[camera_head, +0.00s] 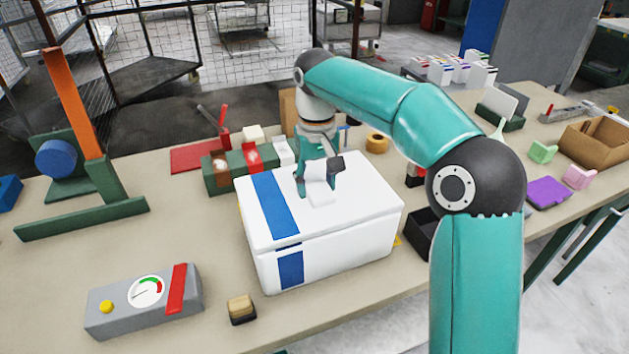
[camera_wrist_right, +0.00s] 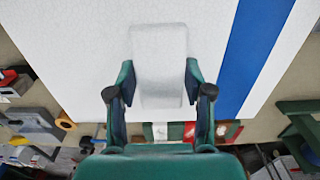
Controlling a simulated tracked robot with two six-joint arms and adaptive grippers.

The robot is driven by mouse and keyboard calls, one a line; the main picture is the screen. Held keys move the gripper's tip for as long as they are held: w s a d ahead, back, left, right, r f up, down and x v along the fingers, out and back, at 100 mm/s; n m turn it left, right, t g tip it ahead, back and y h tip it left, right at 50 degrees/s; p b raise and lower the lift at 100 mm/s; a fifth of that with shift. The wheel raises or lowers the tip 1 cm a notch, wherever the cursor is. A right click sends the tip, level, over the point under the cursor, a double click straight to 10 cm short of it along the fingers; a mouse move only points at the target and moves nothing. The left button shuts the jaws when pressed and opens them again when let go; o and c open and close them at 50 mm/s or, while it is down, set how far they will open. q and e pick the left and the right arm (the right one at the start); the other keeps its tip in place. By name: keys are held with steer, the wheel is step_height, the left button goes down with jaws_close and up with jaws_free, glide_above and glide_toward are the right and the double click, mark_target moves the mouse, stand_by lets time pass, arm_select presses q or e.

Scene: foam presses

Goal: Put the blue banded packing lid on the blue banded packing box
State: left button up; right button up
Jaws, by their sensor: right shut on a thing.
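The white packing box (camera_head: 345,258) with a blue band stands on the table in the middle of the head view. The white packing lid (camera_head: 352,205) with a blue band lies over its top, its band roughly in line with the box's band. The lid also fills the upper part of the right wrist view (camera_wrist_right: 70,60). My right gripper (camera_head: 319,180) is over the lid and shut on its raised white handle (camera_wrist_right: 159,68). A thin dark line shows between lid and box; I cannot tell whether the lid is fully seated. My left gripper is not in view.
A grey gauge box (camera_head: 125,310) and a small brush-like block (camera_head: 242,309) stand at the front. A green stand with an orange post (camera_head: 72,100) is at the left. A green block with several pieces (camera_head: 222,182) is behind the box. A dark bin (camera_head: 421,235) is close on its right.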

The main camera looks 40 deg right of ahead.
steer(key=o, duration=1.1)
step_height(320, 180, up, 6)
steer(key=shift+w+r, duration=0.1)
steer(key=shift+r, duration=0.6)
